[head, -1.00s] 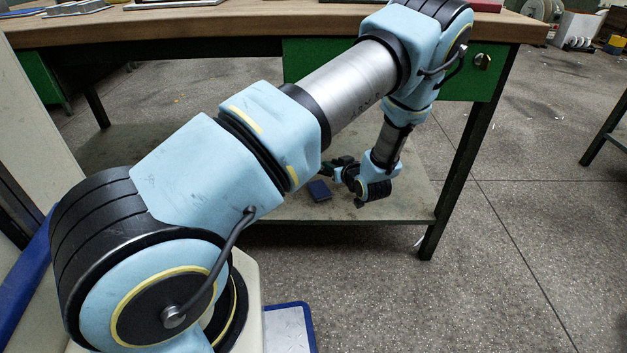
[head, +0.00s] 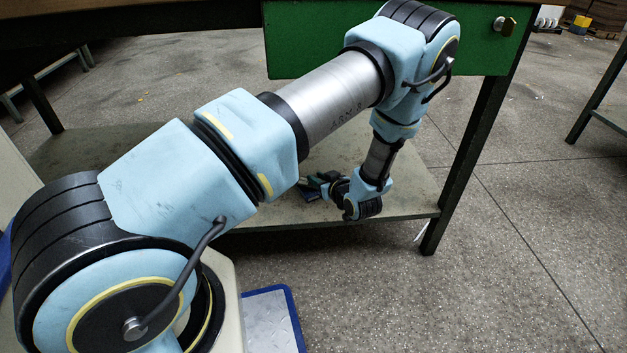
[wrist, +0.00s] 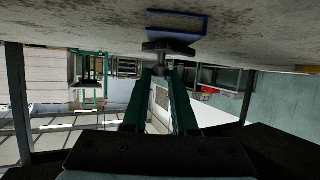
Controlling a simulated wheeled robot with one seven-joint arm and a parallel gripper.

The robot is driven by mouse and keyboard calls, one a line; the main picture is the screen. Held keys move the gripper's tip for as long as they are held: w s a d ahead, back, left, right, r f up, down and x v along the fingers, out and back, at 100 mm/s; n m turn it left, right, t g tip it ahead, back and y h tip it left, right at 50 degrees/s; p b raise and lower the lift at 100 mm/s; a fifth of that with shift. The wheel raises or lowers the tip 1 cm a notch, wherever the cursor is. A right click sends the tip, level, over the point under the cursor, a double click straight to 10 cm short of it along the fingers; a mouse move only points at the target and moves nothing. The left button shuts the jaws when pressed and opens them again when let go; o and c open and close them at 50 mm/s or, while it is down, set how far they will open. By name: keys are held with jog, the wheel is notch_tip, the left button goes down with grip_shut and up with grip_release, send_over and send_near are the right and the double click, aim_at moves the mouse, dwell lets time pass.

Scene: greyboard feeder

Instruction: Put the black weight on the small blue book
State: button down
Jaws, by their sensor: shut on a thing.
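The small blue book (wrist: 178,22) lies on the lower shelf under the bench and shows at the top of the wrist view. In the head view a bit of the book (head: 309,194) shows under my gripper. My gripper (wrist: 163,70) has its green fingers shut on the black weight (wrist: 168,46), a dark piece at their tips. The weight overlaps the book's near edge in the wrist view; I cannot tell if they touch. In the head view my gripper (head: 317,182) is low over the shelf at the book, and the weight is too small to make out.
The lower shelf (head: 400,190) is otherwise bare around the book. A green drawer front (head: 400,50) hangs above, close to my arm. A dark bench leg (head: 468,165) stands at the right. Open speckled floor lies to the right.

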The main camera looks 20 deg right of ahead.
jog(key=shift+f, duration=0.15)
jog(key=c, duration=0.7)
grip_release()
jog(key=shift+s+r, duration=0.15)
jog(key=shift+r, duration=0.05)
jog(key=p+v, duration=0.3)
jog(key=v, duration=0.8)
jog(key=shift+s+r, duration=0.2)
jog(key=shift+s, duration=0.15)
jog(key=shift+d, duration=0.1)
